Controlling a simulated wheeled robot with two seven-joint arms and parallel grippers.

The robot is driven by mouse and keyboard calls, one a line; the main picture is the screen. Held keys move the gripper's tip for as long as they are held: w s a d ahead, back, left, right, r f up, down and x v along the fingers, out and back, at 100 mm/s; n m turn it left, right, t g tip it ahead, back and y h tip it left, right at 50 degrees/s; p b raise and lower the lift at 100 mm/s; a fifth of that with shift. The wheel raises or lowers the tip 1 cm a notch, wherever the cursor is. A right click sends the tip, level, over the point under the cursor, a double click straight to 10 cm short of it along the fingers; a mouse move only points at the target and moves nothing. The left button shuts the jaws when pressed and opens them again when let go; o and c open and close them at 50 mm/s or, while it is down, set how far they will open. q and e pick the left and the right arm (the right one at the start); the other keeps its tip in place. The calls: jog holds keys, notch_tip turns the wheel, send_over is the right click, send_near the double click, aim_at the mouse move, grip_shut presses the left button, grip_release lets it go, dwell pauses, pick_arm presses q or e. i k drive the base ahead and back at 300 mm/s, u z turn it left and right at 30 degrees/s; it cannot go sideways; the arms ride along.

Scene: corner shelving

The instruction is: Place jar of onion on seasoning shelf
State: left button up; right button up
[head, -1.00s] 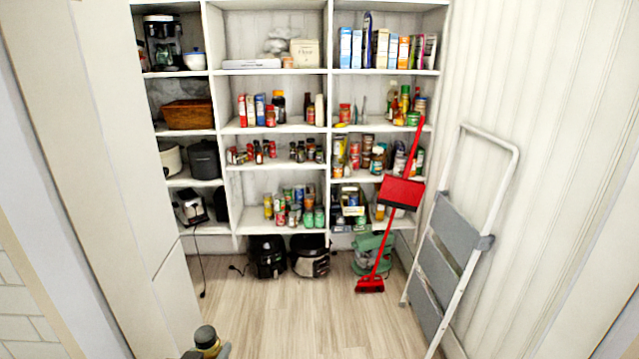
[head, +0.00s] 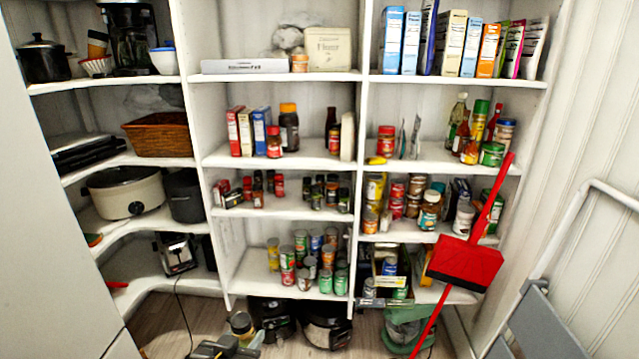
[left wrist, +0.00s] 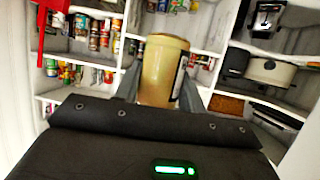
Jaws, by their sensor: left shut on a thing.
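The jar of onion (head: 240,324) has a dark lid and a yellowish body and shows at the bottom of the head view. My left gripper (head: 238,340) is shut on it and holds it low, in front of the shelving. In the left wrist view the jar (left wrist: 164,70) is between the fingers, with a dark label at its right side. Small spice jars with red and black lids stand on the middle column's third shelf (head: 285,217), which looks like the seasoning shelf. Free room shows between its red-lidded and black-lidded groups. My right gripper is not in view.
Cans stand on the shelf below (head: 250,285), bottles and boxes on the one above (head: 225,155). A red broom and dustpan (head: 467,262) lean at the right, beside a folded step ladder (head: 540,320). Black appliances (head: 327,322) stand on the floor under the shelves.

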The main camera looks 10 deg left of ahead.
aim_at(290, 209)
jog(key=u, duration=0.15)
jog(key=i, duration=1.35)
jog(key=u, duration=0.15)
